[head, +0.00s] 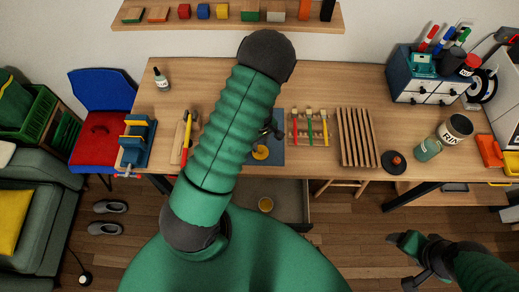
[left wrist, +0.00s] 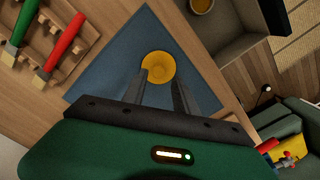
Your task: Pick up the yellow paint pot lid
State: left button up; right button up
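A round yellow lid (head: 261,152) lies on the blue mat (head: 274,160) on the workbench. In the left wrist view the lid (left wrist: 158,65) is just ahead of the fingertips of my left gripper (left wrist: 160,78). The two fingers are apart with nothing visibly held; I cannot tell whether they touch the lid. In the head view my arm hides most of the left gripper. My right gripper (head: 408,262) is at the lower right, away from the bench; its finger opening is unclear.
An open drawer (head: 290,190) below the bench holds a round yellow thing (head: 265,204). A rack with brushes (head: 308,128) and a slatted wooden rack (head: 357,138) stand right of the mat. A blue clamp-like stand (head: 137,141) is at the left.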

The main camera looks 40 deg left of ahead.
aim_at(261, 150)
pick_arm(q)
jog(key=f, duration=0.1)
jog(key=d+f+p, duration=0.1)
jog(key=f, duration=0.1)
jog(key=shift+d, duration=0.25)
jog(key=shift+f, duration=0.4)
jog(key=shift+w+a+f, duration=0.1)
jog(key=shift+a+f, duration=0.25)
jog(key=shift+a, duration=0.55)
jog(key=shift+c, duration=2.9)
jog(key=shift+d, duration=0.15)
grip_shut()
jog(key=shift+d, duration=0.25)
pick_arm(e)
jog(key=shift+s+d+r, duration=0.25)
jog(key=shift+d+r, duration=0.45)
jog(key=shift+d, duration=0.15)
